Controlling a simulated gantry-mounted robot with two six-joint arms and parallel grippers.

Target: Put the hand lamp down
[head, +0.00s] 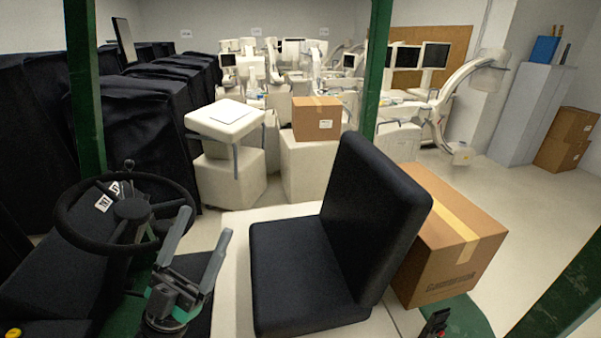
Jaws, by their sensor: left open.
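My left gripper (204,224) is at the lower left, between the black steering wheel (131,209) and the black seat (305,275). Its two grey fingers point up and are spread apart, with nothing between them. I cannot make out a hand lamp for certain. A small black thing with a red part (435,324) shows at the bottom edge, right of the seat, and I cannot tell what it is. A small yellow thing (13,333) is cut off at the bottom left corner. I do not see my right gripper.
Green posts (84,85) frame the view. A large cardboard box (450,245) stands right behind the seat. Beyond are a smaller box (316,118) on a white block, black-covered carts (125,125) and white medical machines (435,100).

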